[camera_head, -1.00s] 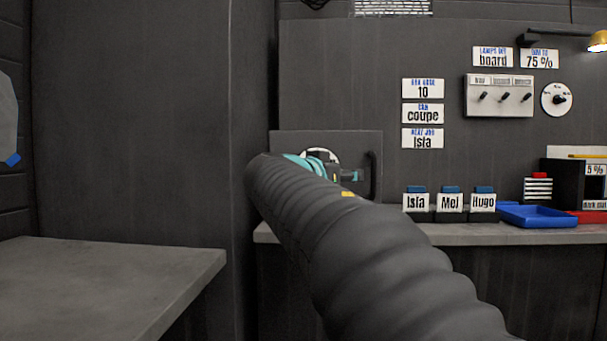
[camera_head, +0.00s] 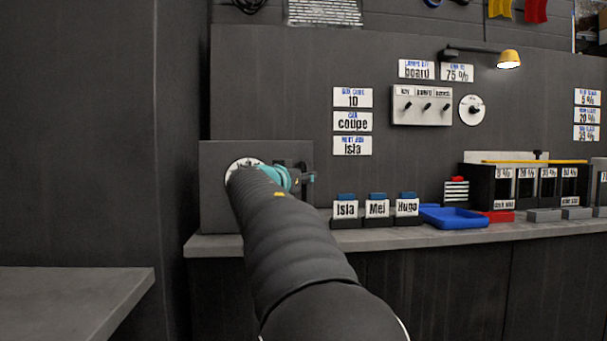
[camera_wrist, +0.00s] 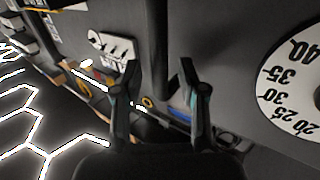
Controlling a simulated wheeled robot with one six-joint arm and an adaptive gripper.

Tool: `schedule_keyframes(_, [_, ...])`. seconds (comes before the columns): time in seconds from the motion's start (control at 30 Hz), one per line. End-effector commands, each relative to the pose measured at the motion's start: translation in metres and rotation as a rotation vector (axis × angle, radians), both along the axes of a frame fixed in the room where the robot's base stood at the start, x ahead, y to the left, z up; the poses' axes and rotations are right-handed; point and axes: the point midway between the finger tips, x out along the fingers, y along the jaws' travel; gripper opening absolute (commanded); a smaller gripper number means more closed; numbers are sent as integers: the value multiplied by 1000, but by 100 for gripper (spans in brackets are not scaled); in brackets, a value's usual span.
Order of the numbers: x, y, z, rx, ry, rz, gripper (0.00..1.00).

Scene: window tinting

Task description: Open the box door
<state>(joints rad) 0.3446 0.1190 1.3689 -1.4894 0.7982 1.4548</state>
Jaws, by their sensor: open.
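The grey box (camera_head: 215,195) stands on the left end of the back counter, and its door looks shut. A round white dial on its front is partly hidden by my arm; it shows large in the wrist view (camera_wrist: 292,85) with numbers 20 to 40. The door's black handle (camera_wrist: 158,45) is an upright bar in the wrist view. My gripper (camera_wrist: 159,72) is open, one finger on each side of the bar, with a gap showing on both sides. In the head view my gripper (camera_head: 307,178) is at the door's right edge, covering most of the handle.
Name cards Isla, Mei and Hugo (camera_head: 376,208) stand right of the box, then a blue tray (camera_head: 453,217) and a rack of film boxes (camera_head: 530,185). A switch panel (camera_head: 422,105) is on the wall. A grey bench (camera_head: 75,295) is at the left front.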

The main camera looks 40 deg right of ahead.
Motion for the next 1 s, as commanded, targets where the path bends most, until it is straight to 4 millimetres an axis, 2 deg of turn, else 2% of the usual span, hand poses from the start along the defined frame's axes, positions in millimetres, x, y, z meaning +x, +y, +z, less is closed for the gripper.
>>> schedule_keyframes(0.1, [2, -6, 0, 0, 0, -1, 41])
schedule_keyframes(0.4, [3, -7, 0, 0, 0, 1, 41])
schedule_keyframes(0.57, [3, -7, 0, 0, 0, 0, 1])
schedule_keyframes(0.87, [2, -7, 0, 0, 0, -3, 0])
schedule_keyframes(1.0, [-5, -9, -2, 0, -1, -31, 0])
